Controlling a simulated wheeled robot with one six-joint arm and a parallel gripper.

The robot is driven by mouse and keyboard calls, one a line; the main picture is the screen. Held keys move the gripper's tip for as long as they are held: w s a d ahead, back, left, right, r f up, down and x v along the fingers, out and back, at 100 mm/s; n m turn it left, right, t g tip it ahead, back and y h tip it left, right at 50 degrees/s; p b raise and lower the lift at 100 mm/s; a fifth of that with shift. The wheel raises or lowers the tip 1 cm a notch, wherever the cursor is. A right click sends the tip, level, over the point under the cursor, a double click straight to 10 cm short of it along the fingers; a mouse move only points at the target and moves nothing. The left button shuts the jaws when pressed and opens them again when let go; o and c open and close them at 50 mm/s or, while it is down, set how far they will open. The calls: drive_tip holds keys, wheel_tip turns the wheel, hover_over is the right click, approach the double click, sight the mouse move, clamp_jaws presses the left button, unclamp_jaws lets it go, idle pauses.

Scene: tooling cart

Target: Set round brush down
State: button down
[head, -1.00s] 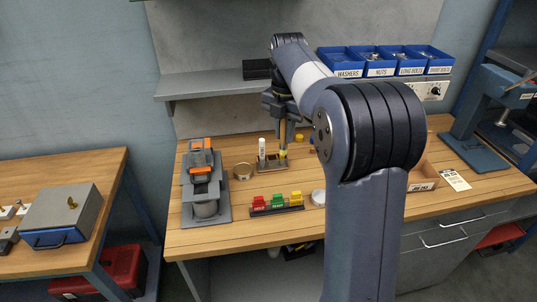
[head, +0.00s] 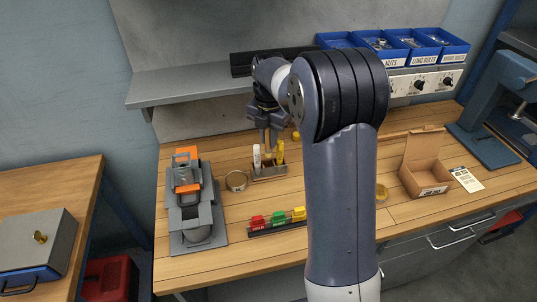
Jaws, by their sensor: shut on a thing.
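My gripper (head: 267,134) hangs over the small holder (head: 270,174) on the bench, pointing down. It is shut on the round brush (head: 267,147), of which only a thin tan part shows between and below the fingers. A white marker (head: 257,158) stands at the holder's left and a yellow one (head: 280,153) at its right. The brush's lower end is between these two in the picture. I cannot tell whether it is inside the holder or just behind or above it.
A grey and orange machine (head: 190,205) stands at left, with a round tin (head: 236,181) beside it. A rack of coloured blocks (head: 277,221) lies in front. An open cardboard box (head: 425,165) is at right. A shelf (head: 190,90) is behind. My arm hides the middle bench.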

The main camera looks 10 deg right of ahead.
sight(269, 155)
wheel_tip(269, 155, down, 7)
drive_tip(key=shift+f+p, duration=0.15)
drive_tip(key=shift+p, duration=0.2)
drive_tip(key=shift+f, duration=0.15)
drive_tip(key=c, duration=1.3)
unclamp_jaws()
wheel_tip(269, 155, up, 12)
drive_tip(key=shift+r+b, duration=0.15)
drive_tip(key=shift+b, duration=0.45)
